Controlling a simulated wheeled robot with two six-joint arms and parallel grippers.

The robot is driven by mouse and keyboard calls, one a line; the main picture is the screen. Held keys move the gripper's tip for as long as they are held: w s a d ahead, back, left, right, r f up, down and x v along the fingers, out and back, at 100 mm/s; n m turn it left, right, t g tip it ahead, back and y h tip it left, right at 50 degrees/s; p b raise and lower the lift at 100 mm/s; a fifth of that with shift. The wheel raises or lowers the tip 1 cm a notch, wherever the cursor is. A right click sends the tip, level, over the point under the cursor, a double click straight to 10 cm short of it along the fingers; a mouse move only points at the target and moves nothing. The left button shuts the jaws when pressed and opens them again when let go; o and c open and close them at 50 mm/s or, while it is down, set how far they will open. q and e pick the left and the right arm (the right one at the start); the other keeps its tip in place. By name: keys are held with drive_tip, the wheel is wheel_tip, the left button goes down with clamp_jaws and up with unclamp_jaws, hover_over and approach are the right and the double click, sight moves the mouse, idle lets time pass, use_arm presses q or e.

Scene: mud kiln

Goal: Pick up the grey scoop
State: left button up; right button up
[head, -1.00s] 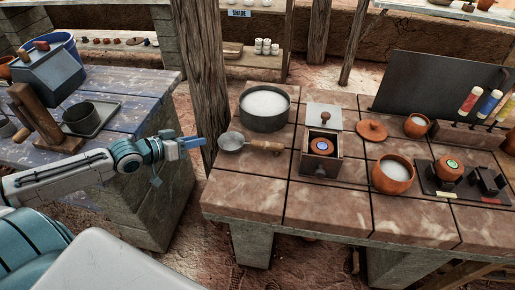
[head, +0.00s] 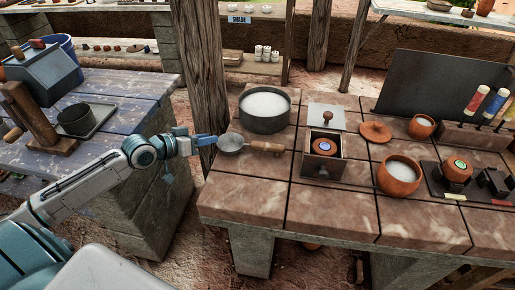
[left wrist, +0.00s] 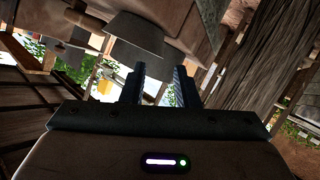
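The grey scoop (head: 231,142) lies on the brown tiled table at its left edge, its wooden handle (head: 265,147) pointing right. My left gripper (head: 207,140) comes in from the left, close to the scoop's bowl; whether it touches the bowl I cannot tell. In the left wrist view its two fingers (left wrist: 157,88) stand apart with a gap between them and nothing clearly held. A grey rounded shape (left wrist: 135,37) shows above the fingers there; I cannot tell whether it is the scoop or the pot. My right gripper is not in view.
A grey pot (head: 265,109) of white material stands just behind the scoop. A wooden grinder box (head: 322,158) stands to its right, with orange pots (head: 398,177) beyond. A wooden post (head: 197,80) rises behind my left gripper. A second table (head: 110,90) is at the left.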

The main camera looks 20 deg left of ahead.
use_arm(q)
drive_tip(key=shift+x, duration=2.55)
clamp_jaws()
